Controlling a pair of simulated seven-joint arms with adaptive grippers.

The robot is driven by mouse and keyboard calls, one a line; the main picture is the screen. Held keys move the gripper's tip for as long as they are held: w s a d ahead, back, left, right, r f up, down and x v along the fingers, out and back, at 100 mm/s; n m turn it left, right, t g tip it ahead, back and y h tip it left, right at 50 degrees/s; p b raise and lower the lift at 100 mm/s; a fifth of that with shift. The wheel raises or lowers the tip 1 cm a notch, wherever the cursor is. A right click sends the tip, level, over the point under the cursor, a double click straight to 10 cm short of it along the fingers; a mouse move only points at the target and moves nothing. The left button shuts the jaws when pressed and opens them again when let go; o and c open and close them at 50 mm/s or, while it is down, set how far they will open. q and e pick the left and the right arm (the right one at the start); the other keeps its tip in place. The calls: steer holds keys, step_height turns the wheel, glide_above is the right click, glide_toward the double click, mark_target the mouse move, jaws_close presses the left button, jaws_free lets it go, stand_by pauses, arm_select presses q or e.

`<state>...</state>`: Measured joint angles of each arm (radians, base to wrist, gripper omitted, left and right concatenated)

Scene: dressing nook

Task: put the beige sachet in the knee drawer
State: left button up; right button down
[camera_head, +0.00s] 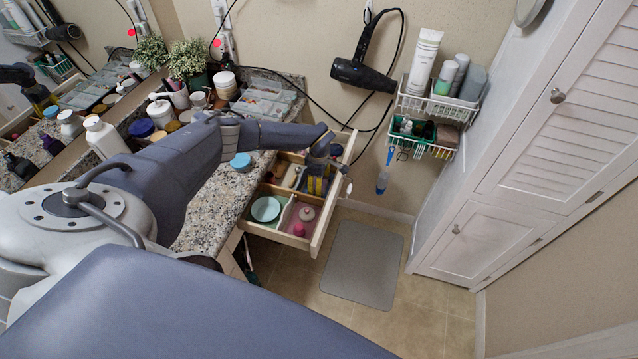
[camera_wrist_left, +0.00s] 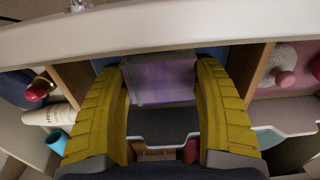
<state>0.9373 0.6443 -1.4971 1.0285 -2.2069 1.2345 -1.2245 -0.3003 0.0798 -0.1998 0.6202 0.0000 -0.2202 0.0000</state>
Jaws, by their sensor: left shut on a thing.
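The knee drawer (camera_head: 320,225) is pulled open beside the granite counter and divided into compartments. My left gripper (camera_head: 317,190) is low over the drawer near its front wall, fingers pointing down. In the left wrist view my left gripper (camera_wrist_left: 163,80) has its yellow fingers around a flat, pale lavender packet with greyish-beige edges, which I take to be the sachet (camera_wrist_left: 160,82). It looks more lavender than beige here. The drawer's pale front wall (camera_wrist_left: 160,32) runs across the top of that view. Whether the packet touches the drawer floor I cannot tell. My right gripper is not in view.
In the left wrist view wooden dividers (camera_wrist_left: 262,72) flank the fingers. Bottles and a plant (camera_head: 188,58) crowd the counter. A wire basket (camera_head: 425,107) hangs on the wall.

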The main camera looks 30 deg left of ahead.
arm_select(q)
steer(key=shift+f, duration=0.2)
steer(key=o, duration=0.9)
steer(key=shift+r, duration=0.15)
step_height(320, 180, up, 12)
steer(key=shift+o, duration=0.5)
